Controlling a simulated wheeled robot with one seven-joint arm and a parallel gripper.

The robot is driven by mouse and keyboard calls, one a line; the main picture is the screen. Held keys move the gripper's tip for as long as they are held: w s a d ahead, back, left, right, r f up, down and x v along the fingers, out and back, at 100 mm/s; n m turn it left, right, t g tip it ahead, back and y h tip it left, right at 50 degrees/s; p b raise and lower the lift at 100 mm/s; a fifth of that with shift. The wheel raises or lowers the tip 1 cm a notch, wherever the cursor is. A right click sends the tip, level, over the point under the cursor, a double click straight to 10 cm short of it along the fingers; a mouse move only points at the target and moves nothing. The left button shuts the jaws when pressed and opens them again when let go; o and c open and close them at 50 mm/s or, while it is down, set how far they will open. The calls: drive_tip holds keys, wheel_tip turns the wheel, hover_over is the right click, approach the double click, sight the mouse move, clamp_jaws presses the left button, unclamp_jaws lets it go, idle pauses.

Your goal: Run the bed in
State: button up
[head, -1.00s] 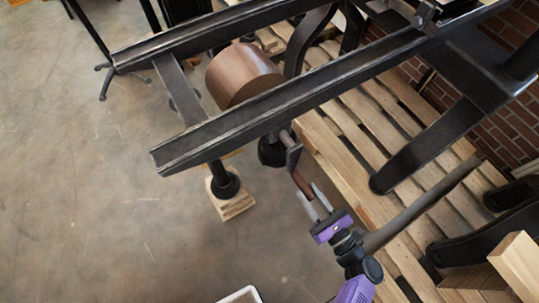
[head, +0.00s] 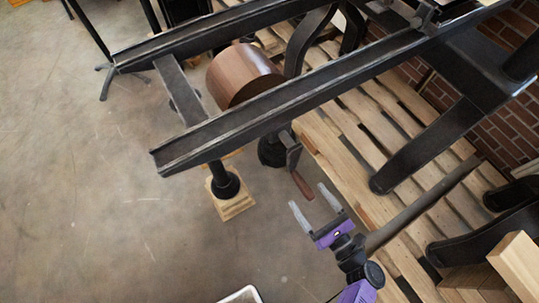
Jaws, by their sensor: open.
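Two long black rails (head: 300,100) of the hand press run from lower left to upper right. A brown drum (head: 240,72) sits between them. Below the near rail hangs a crank with a dark arm (head: 291,150) and a reddish-brown handle (head: 302,185). My gripper (head: 309,196) has a purple body and grey fingers. It is open, with its fingers spread to either side of the handle's lower end. I cannot tell whether either finger touches the handle. Part of the bed appears to show at the top edge, right of centre; most of it is out of view.
A wooden pallet (head: 375,130) lies under the press, with black curved legs (head: 425,150) on it. A black post stands on a small wood block (head: 233,207). A brick wall (head: 500,120) is at the right. Bare concrete floor (head: 100,200) lies to the left.

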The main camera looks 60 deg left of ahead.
drive_tip(key=d, duration=0.7)
drive_tip(key=shift+w+d+p, duration=0.2)
drive_tip(key=shift+d+p, duration=0.15)
idle(0.5)
